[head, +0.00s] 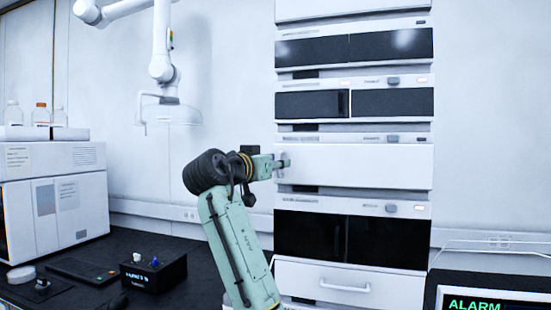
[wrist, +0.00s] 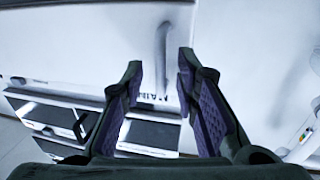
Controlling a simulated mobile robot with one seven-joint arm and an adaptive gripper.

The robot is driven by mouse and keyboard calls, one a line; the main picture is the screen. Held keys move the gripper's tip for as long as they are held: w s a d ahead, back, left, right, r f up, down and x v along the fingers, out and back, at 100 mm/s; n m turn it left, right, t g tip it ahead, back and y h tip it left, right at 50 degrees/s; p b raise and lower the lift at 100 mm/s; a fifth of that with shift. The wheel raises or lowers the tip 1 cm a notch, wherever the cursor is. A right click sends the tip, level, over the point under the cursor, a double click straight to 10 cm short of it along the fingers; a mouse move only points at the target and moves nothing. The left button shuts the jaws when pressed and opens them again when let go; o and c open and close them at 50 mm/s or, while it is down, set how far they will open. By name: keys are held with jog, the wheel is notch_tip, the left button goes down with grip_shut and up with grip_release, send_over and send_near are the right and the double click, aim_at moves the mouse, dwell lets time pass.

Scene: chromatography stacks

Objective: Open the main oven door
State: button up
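A wide plain white front panel (head: 370,166) sits in the middle of the instrument stack in the head view. It looks closed, but I cannot read a label there to confirm it as the main oven door. In the wrist view, a pale bar-shaped handle (wrist: 162,48) stands out from a white surface (wrist: 90,45), with partly hidden lettering near its end. My gripper (head: 284,164) is at the left end of the white panel. In the wrist view my gripper (wrist: 160,76) is open and empty, with the handle beyond its fingertips, roughly between them, apart from both fingers.
Dark-fronted modules (head: 350,238) lie above and below the white panel. A drawer with a handle (head: 345,287) is at the bottom. A white instrument (head: 55,200) and a small black box (head: 153,272) stand on the left bench. An alarm screen (head: 490,298) is at the lower right.

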jog(key=shift+w, duration=0.15)
jog(key=shift+c, duration=0.3)
grip_shut()
dwell(0.6)
